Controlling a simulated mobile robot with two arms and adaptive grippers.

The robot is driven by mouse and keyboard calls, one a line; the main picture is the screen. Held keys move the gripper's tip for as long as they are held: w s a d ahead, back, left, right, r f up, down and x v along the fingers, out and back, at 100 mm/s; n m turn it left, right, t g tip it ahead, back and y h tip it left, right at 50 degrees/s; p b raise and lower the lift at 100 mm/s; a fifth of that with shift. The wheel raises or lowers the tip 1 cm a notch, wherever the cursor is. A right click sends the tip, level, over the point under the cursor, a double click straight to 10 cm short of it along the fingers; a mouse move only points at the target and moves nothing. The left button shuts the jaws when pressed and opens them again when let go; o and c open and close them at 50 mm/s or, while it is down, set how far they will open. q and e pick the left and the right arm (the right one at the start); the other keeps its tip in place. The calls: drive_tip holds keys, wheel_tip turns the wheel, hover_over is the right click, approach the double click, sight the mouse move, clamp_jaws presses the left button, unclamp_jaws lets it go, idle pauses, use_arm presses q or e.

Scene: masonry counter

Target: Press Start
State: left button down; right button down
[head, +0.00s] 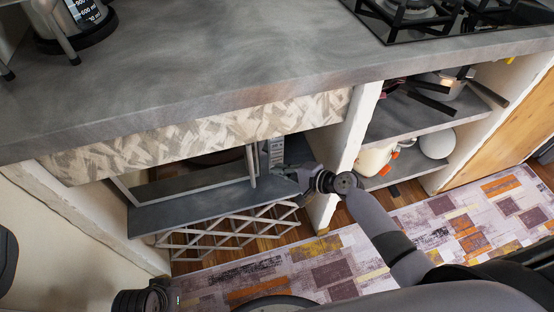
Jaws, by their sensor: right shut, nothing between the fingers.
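A microwave-like appliance with a pale frame (251,166) sits in the open bay under the counter. Its narrow grey control panel (275,148) is at the right end of the bay, with small markings too fine to read. I cannot pick out the Start button. My right gripper (286,171) is shut and empty, with its tips at the lower part of this panel. I cannot tell whether they touch it. My left gripper is not in view.
The grey countertop (220,60) overhangs the bay, with a patterned strip (200,135) below its edge. A white lattice rack (230,228) is below the shelf. Shelves with pans (438,145) are further right.

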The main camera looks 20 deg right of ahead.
drive_tip(key=shift+w, duration=0.15)
drive_tip(key=shift+w, duration=0.25)
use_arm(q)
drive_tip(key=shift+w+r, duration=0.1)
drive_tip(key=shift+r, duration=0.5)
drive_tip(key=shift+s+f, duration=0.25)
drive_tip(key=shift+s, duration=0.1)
use_arm(e)
drive_tip(key=shift+w, duration=0.15)
